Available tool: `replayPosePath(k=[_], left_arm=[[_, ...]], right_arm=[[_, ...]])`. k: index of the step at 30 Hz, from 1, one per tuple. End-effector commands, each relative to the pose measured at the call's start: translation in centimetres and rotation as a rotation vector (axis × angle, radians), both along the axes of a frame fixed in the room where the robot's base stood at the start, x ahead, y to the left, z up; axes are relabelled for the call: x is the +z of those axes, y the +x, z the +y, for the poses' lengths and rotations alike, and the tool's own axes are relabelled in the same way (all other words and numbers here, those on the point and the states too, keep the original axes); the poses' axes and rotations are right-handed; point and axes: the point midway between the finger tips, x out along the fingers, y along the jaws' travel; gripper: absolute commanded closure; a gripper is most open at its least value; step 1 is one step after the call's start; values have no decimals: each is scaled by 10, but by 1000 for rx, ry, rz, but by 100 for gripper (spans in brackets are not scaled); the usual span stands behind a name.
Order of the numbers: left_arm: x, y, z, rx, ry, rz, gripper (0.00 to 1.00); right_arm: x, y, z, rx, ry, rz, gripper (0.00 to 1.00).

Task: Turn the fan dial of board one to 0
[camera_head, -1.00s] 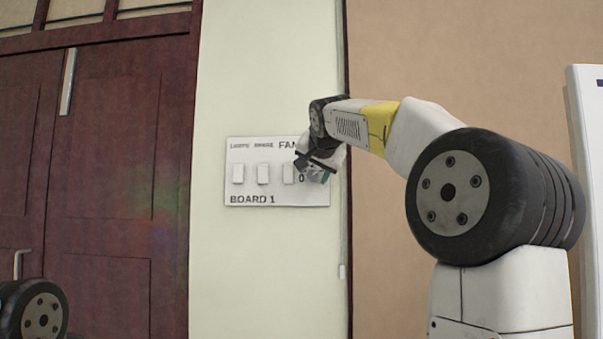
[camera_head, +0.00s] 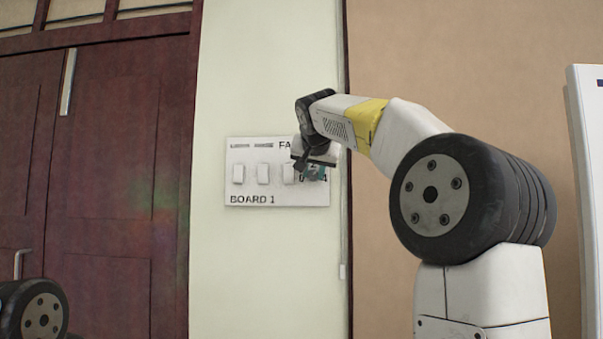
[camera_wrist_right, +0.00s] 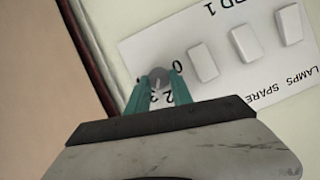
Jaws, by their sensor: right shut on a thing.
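Board one (camera_head: 245,190) is a white panel on the pale wall, with a row of white switches and the fan dial at its right end. In the head view my right gripper (camera_head: 313,174) is over the dial and hides it. In the right wrist view the round grey fan dial (camera_wrist_right: 160,80) sits between the teal fingertips of my right gripper (camera_wrist_right: 159,92), which is shut on it. Printed 0 shows just above and right of the dial, and 2 and 3 below it, between the fingers. The dial's pointer is too small to read. My left gripper is out of view.
White switches (camera_head: 263,174) stand just left of the dial. A dark red double door (camera_head: 110,180) is at the left. A brown wall (camera_head: 450,70) and a white board edge (camera_head: 588,200) are at the right.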

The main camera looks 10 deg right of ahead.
Motion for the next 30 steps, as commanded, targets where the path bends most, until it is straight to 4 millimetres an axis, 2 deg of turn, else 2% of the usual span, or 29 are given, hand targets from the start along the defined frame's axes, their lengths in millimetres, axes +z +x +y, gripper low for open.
replayPosePath(k=[30], left_arm=[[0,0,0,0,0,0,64]], right_arm=[[-4,3,11,3,-930,271,100]])
